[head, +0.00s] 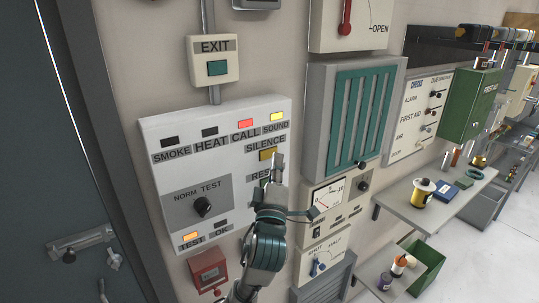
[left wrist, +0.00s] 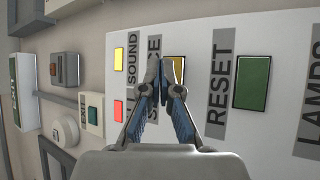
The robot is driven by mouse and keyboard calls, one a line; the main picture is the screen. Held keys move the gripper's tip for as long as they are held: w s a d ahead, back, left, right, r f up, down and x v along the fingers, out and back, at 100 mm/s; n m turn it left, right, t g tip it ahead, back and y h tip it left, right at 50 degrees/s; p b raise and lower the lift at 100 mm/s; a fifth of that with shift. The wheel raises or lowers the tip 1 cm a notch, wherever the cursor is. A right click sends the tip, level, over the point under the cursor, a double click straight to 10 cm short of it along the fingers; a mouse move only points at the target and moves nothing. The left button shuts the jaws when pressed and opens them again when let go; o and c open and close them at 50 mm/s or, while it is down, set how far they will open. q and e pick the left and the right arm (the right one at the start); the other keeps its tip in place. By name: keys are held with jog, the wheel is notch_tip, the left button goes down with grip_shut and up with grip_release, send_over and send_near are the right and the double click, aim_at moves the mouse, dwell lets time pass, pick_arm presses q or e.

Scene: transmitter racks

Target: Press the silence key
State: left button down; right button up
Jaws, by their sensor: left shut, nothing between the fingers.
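The white alarm panel (head: 159,130) hangs on the wall left of centre in the head view. Its silence key (head: 268,154) is a yellow square under the SILENCE label (head: 265,144). In the left wrist view the silence key (left wrist: 175,66) shows partly behind the fingertips. My left gripper (head: 276,160) is shut and empty, its tips at or just in front of the key's lower right in the head view. I cannot tell whether the tips touch it. The reset key (left wrist: 251,82) is green in the left wrist view. My right gripper is not in view.
The CALL lamp (head: 245,124) is lit red and the SOUND lamp (head: 277,117) yellow. A NORM/TEST knob (head: 202,206) sits lower on the panel. A red call box (head: 209,270) is below, and a teal louvred unit (head: 358,115) stands to the right.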

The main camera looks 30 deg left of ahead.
pick_arm(q)
jog(key=shift+a, duration=0.1)
dwell(0.6)
jog(key=shift+w+a+r, duration=0.1)
jog(key=shift+a, duration=0.15)
jog(key=shift+w+a, duration=0.1)
jog(key=shift+a, duration=0.2)
dwell(0.6)
jog(key=shift+d, duration=0.15)
jog(key=shift+s+d, duration=0.3)
jog(key=shift+d, duration=0.25)
jog(key=d, duration=0.1)
jog(key=s+d, duration=0.1)
jog(key=d, duration=0.1)
jog(key=s+d, duration=0.1)
jog(key=shift+d, duration=0.4)
jog(key=shift+w+a, duration=0.1)
dwell(0.8)
